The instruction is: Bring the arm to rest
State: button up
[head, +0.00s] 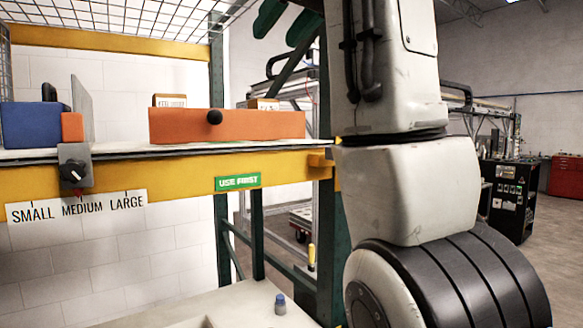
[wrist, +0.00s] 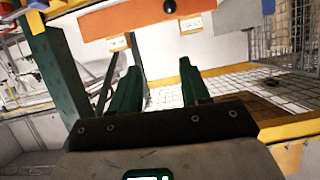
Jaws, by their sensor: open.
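My gripper (head: 286,22) shows at the top of the head view as two dark green fingers, raised above the shelf and partly cut off by the frame edge. In the wrist view its two fingers (wrist: 160,75) stand apart with nothing between them.
A yellow-edged shelf (head: 118,180) bears an orange box (head: 225,126) with a black knob and a blue bin (head: 32,125). A green upright post (head: 327,230) stands beside my arm. A wire mesh (head: 130,16) hangs above. Open floor lies at right.

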jog(key=w+d+f+m+g+h, duration=0.15)
jog(key=w+f, duration=0.25)
jog(key=f, duration=1)
jog(key=w+d+f+m+h, duration=0.1)
jog(key=w+d+f, duration=0.25)
jog(key=f, duration=0.95)
jog(key=s+d+f+m+g+h, duration=0.15)
jog(key=d+f, duration=0.25)
jog(key=f, duration=0.8)
jog(key=s+d+f+g, duration=0.1)
jog(key=s+d+f, duration=0.2)
jog(key=f, duration=1)
jog(key=s+d+f+m+g+h, duration=0.1)
jog(key=s+d+f, duration=0.4)
jog(key=s+f, duration=0.5)
jog(key=s+d+f+m+g+h, duration=0.15)
jog(key=s+d+f, duration=0.35)
jog(key=s+f, duration=0.5)
jog(key=s+d+f+g, duration=0.1)
jog(key=s+f, duration=0.2)
jog(key=s, duration=0.3)
jog(key=s+d+f+g+h, duration=0.1)
jog(key=s+d+f, duration=0.1)
jog(key=s, duration=0.5)
jog(key=s+d+f+g, duration=0.1)
jog(key=s+d+f, duration=0.1)
jog(key=s+f, duration=0.3)
jog(key=shift+s+d, duration=0.15)
jog(key=shift+s, duration=0.9)
jog(key=shift+m, duration=0.25)
